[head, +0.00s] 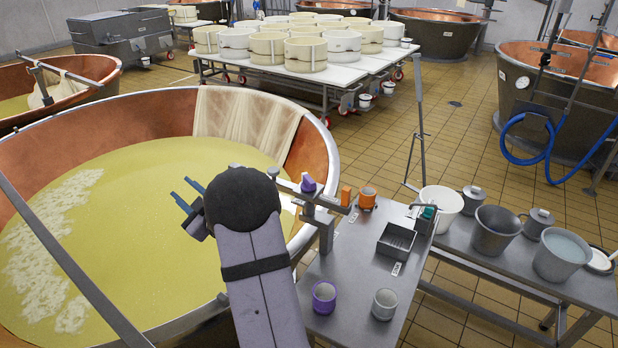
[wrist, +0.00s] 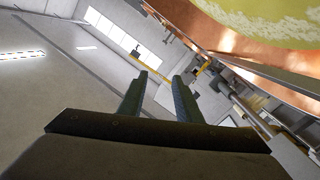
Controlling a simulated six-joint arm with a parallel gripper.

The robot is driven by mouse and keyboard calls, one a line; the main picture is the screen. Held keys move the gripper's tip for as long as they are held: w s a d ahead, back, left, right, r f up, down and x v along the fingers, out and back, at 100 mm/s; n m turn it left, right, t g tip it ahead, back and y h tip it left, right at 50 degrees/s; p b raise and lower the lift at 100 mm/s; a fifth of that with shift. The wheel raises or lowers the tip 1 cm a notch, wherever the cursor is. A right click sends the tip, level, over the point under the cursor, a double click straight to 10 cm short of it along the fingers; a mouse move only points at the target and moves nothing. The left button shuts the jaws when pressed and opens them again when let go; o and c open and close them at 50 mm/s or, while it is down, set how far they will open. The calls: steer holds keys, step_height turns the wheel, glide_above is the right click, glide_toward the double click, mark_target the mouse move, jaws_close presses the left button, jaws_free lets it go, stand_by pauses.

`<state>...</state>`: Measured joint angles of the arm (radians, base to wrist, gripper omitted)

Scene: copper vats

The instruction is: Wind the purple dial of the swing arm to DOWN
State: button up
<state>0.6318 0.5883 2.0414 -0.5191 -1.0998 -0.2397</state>
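The purple dial (head: 308,184) sits on top of the grey swing arm (head: 325,228), which stands at the left edge of the steel bench beside the big vat. Which way the dial points and any DOWN mark are too small to read. My gripper (head: 180,187) is over the vat, to the left of the dial and apart from it, with its fingers pointing away from the dial. In the wrist view the two fingers (wrist: 159,76) are spread with nothing between them. The dial is not seen in the wrist view.
The copper vat (head: 330,165) holds yellow liquid. The steel bench (head: 345,270) carries a purple cup (head: 324,297), a grey cup (head: 385,304), an orange cup (head: 367,198), an orange block (head: 346,195) and a dark tray (head: 396,242). Buckets stand to the right.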

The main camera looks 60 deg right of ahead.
steer(key=s+d+m+h+p, duration=0.2)
steer(key=s+d+m+h, duration=0.25)
steer(key=s+d, duration=0.75)
steer(key=m+g+h, duration=0.2)
steer(key=m+g, duration=0.1)
steer(key=m, duration=0.3)
glide_toward(312, 183)
steer(key=x, duration=0.2)
steer(key=f+x, duration=0.1)
steer(key=x, duration=0.1)
steer(key=shift+w+d, duration=0.15)
steer(key=shift+d, duration=0.15)
steer(key=shift+t, duration=0.3)
steer(key=shift+r+p+x, duration=0.2)
steer(key=shift+p+x, duration=1.05)
steer(key=shift+x, duration=1.3)
steer(key=shift+w+r+n, duration=0.2)
steer(key=shift+n, duration=0.05)
steer(key=shift+w+d+f+p, duration=0.15)
steer(key=shift+w+d, duration=0.15)
steer(key=shift+w, duration=0.2)
steer(key=shift+w+d+f+p, duration=0.2)
steer(key=shift+w+d, duration=0.1)
steer(key=shift+w, duration=0.25)
steer(key=shift+s, duration=0.15)
